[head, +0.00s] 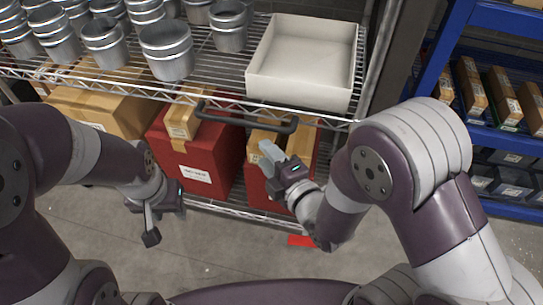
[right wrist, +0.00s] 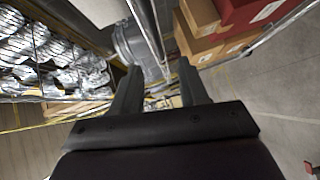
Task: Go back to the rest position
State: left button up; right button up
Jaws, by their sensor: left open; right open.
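My left gripper (head: 150,222) hangs at the lower left in the head view, in front of the wire shelf. It is open and nothing shows in it. My right gripper (head: 270,150) is right of the middle, in front of the lower shelf's boxes in that view. It also shows in the right wrist view (right wrist: 158,90), with its two dark fingers apart and nothing between them.
A wire shelf (head: 215,103) holds several metal duct pieces (head: 167,50) and a white bin (head: 305,58). Red boxes (head: 205,160) and cardboard boxes (head: 105,105) stand below. A blue rack (head: 490,125) is at the right. Bare floor (head: 110,250) lies in front.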

jog(key=shift+s+d, duration=0.3)
jog(key=shift+s, duration=0.3)
